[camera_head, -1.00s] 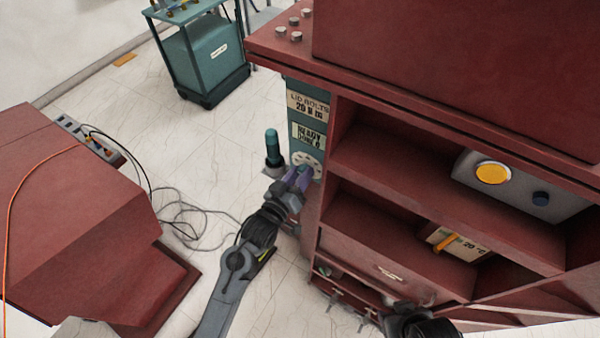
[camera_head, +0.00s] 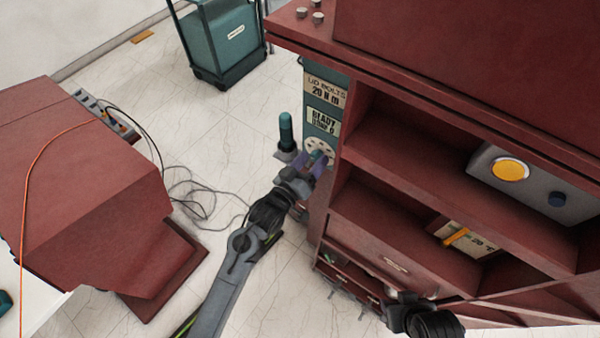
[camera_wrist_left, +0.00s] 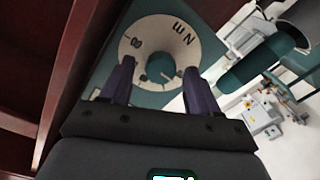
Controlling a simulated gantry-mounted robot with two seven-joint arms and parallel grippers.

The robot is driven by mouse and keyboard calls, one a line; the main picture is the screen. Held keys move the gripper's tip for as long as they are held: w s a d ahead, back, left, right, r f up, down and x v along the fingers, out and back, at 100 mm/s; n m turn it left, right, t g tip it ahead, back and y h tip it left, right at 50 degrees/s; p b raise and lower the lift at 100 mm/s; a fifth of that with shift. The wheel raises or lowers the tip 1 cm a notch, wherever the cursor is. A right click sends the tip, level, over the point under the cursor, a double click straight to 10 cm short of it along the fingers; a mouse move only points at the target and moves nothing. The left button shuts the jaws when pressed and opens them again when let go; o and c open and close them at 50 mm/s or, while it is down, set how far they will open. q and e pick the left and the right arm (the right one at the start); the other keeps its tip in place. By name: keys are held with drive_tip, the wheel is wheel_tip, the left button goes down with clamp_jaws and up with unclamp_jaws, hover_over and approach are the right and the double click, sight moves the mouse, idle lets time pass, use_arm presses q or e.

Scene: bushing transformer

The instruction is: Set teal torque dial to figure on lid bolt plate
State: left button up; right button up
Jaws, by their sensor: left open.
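The lid bolt plate (camera_head: 325,91) is a cream label reading "LID BOLTS 20 N m" on a teal panel at the red cabinet's left end. Below it, in the head view, sits the dial's pale round face (camera_head: 321,147). In the left wrist view the white dial face (camera_wrist_left: 155,38) carries dark markings, with teal at its centre (camera_wrist_left: 160,66). My left gripper (camera_head: 314,166) is open at the dial, its purple fingers (camera_wrist_left: 159,70) on either side of the teal centre. I cannot tell whether they touch it. My right gripper's fingers are not clearly visible; dark arm parts show low in the head view.
A "READY" label (camera_head: 322,121) is between plate and dial. A teal-topped post (camera_head: 286,132) stands just left of the panel. The red cabinet shelves (camera_head: 420,215) lie close on the right. A red block (camera_head: 85,190) and loose cables (camera_head: 190,195) are at left, with open floor between.

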use_arm(q)
drive_tip(key=v, duration=1)
drive_tip(key=shift+b, duration=0.45)
drive_tip(key=shift+s, duration=0.1)
drive_tip(key=shift+f, duration=0.1)
